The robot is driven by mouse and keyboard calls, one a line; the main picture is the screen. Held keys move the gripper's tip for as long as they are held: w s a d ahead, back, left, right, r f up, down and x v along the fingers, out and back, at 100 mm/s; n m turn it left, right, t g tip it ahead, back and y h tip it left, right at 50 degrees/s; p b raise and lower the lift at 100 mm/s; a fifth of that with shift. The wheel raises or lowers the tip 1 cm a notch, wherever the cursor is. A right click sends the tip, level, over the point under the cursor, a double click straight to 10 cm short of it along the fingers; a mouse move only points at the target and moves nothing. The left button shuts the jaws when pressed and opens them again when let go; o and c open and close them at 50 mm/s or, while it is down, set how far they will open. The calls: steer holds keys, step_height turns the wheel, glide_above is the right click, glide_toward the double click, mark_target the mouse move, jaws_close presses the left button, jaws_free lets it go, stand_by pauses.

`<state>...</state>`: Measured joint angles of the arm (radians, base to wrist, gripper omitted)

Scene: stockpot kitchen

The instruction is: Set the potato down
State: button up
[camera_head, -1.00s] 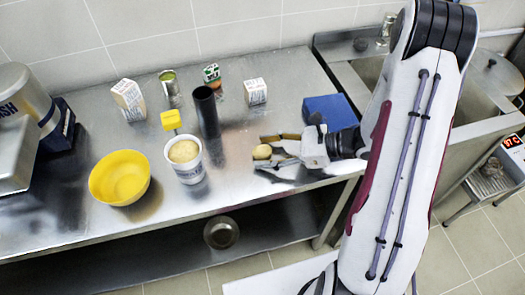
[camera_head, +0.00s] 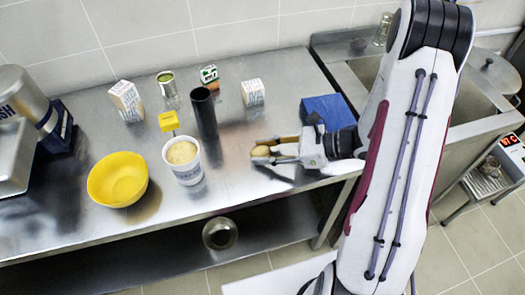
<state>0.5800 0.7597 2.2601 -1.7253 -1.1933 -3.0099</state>
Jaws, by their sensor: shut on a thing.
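The potato (camera_head: 260,151) is a small tan lump near the front edge of the steel counter, right of the white tub. My gripper (camera_head: 265,150) comes in from the right, with its fingers on both sides of the potato, shut on it. The potato is at or just above the counter top; I cannot tell whether it touches the steel.
The steel counter (camera_head: 75,190) holds a yellow bowl (camera_head: 118,179), a white tub (camera_head: 184,161), a dark cylinder (camera_head: 205,113), a yellow-topped item (camera_head: 169,121), cartons (camera_head: 127,101), a can (camera_head: 167,85) and a blue box (camera_head: 328,112). A sink (camera_head: 368,72) is at the right.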

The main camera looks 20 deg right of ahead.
mark_target(266, 147)
steer(key=shift+r, duration=0.15)
steer(key=shift+r, duration=4.85)
steer(key=shift+w+d+f+m+t+h, duration=0.2)
steer(key=shift+w+d+m+t+h, duration=0.1)
steer(key=shift+w+d+m+t, duration=0.25)
steer(key=w+d+r+m+t+h, duration=0.3)
steer(key=w+d+m+t+h, duration=0.2)
steer(key=w+d+m+h, duration=0.1)
steer(key=shift+w+d+m+t+h, duration=0.15)
steer(key=shift+d+m+t+h, duration=0.2)
steer(key=shift+d+m+h, duration=0.5)
steer(key=shift+a, duration=0.35)
